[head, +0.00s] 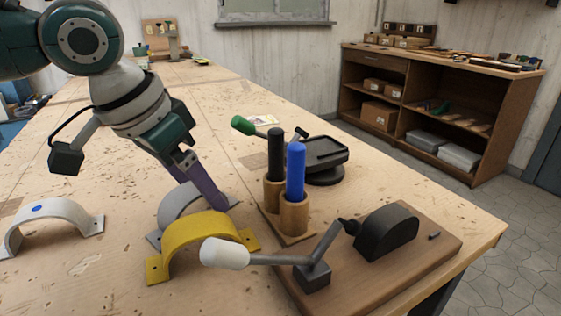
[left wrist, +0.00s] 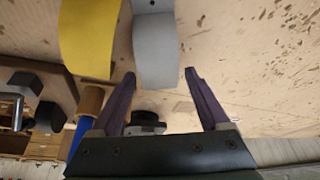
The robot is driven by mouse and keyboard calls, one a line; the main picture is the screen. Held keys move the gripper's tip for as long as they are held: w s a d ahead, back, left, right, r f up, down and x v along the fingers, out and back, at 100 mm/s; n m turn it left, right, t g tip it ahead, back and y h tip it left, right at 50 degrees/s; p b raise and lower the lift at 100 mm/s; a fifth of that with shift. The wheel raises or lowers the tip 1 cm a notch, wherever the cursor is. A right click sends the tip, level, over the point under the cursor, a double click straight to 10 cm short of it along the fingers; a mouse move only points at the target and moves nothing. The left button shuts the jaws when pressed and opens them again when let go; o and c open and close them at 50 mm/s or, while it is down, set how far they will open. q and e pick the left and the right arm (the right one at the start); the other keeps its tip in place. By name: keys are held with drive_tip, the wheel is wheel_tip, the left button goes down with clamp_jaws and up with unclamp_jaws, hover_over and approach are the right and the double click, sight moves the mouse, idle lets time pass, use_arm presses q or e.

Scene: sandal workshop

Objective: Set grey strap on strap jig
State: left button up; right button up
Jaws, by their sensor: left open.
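The grey strap (head: 181,203) is an arched band standing on the bench behind the yellow strap. My left gripper (head: 212,190) is open and reaches down at the grey strap, its near finger covering part of it. In the left wrist view the grey strap (left wrist: 155,52) lies between the two open fingertips (left wrist: 160,75); I cannot tell whether they touch it. The strap jig, a black half-round block (head: 387,232) on a wooden board (head: 425,262), stands at the right with a white-handled lever clamp (head: 225,254). My right gripper is not in view.
The yellow strap (head: 200,240) stands close in front of the grey one; a white strap (head: 50,222) with a blue dot is at the left. Black and blue-handled tools (head: 294,172) stand upright in a wooden holder between straps and jig.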

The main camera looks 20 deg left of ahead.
sight(168, 209)
use_arm(q)
drive_tip(key=p+v, duration=0.1)
drive_tip(key=v, duration=1.1)
drive_tip(key=shift+p, duration=0.35)
drive_tip(key=shift+o, duration=0.3)
drive_tip(key=shift+w, duration=0.1)
